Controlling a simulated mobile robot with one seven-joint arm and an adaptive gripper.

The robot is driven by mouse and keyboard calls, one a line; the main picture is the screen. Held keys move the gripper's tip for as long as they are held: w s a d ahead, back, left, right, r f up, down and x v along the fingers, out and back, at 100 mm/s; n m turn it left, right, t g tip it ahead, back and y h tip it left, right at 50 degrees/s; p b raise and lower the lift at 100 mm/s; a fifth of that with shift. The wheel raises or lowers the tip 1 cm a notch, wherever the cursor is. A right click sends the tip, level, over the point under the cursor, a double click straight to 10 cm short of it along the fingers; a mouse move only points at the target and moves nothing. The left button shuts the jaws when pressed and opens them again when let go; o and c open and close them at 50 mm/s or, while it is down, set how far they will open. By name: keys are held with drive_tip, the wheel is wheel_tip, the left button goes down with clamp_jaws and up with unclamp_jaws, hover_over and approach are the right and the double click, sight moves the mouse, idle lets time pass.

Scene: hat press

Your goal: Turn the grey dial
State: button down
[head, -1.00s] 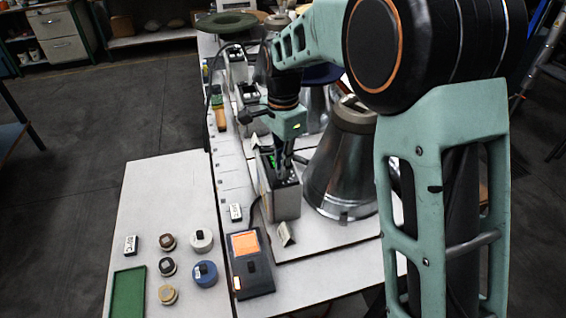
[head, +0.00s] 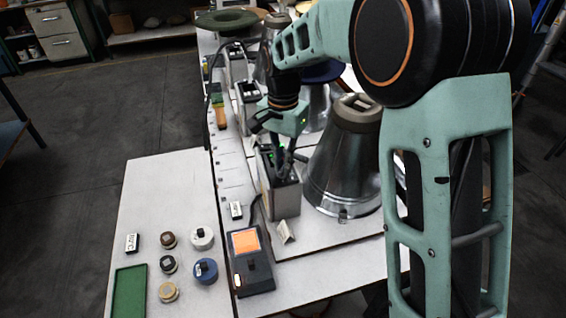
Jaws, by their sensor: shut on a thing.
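My gripper (head: 286,164) points down at the top of a grey control box (head: 285,200), in the middle of the head view. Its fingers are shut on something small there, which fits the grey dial. The dial itself is hidden by the fingers, so its angle cannot be read. A small green light or display (head: 269,162) shows on the box's dark top, left of the fingers.
The metal cone (head: 343,165) stands close to the right of the box. A dark device with an orange screen (head: 246,243) lies in front, near a small white folded card (head: 286,231). Several round knobs or weights and a green tray (head: 130,290) lie at lower left.

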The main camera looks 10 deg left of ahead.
drive_tip(key=c, duration=2.1)
unclamp_jaws()
drive_tip(key=shift+r, duration=0.1)
wheel_tip(320, 180, up, 12)
drive_tip(key=shift+f, duration=0.1)
